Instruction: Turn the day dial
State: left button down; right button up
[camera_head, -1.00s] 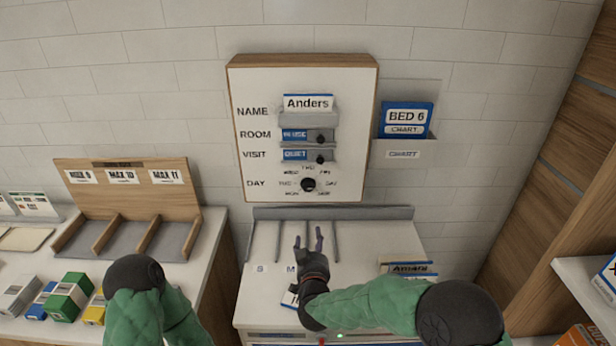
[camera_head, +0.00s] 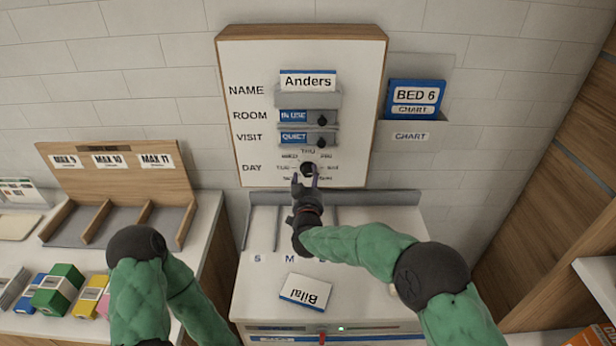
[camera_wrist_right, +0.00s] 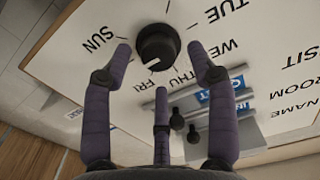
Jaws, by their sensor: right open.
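The day dial (camera_head: 308,169) is a round black knob low on the white board, ringed by day labels. In the right wrist view the dial (camera_wrist_right: 157,45) has a pale mark on its lower side, roughly toward FRI; the exact setting is hard to tell. My right gripper (camera_head: 304,180) is at the dial, its dark fingers pointing up at it. In the wrist view its fingers (camera_wrist_right: 160,50) are spread, one on each side of the dial with gaps, and a third finger is below. It holds nothing. My left arm shows at lower left, its gripper out of view.
The board (camera_head: 262,90) also carries an Anders name card (camera_head: 308,82) and ROOM and VISIT sliders. A BED 6 chart (camera_head: 414,97) sits in a wall holder to the right. Boxes and a divided rack (camera_head: 115,185) are left.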

jog(key=shift+w, duration=0.9)
jog(key=c, duration=1.1)
jog(key=shift+r, duration=0.1)
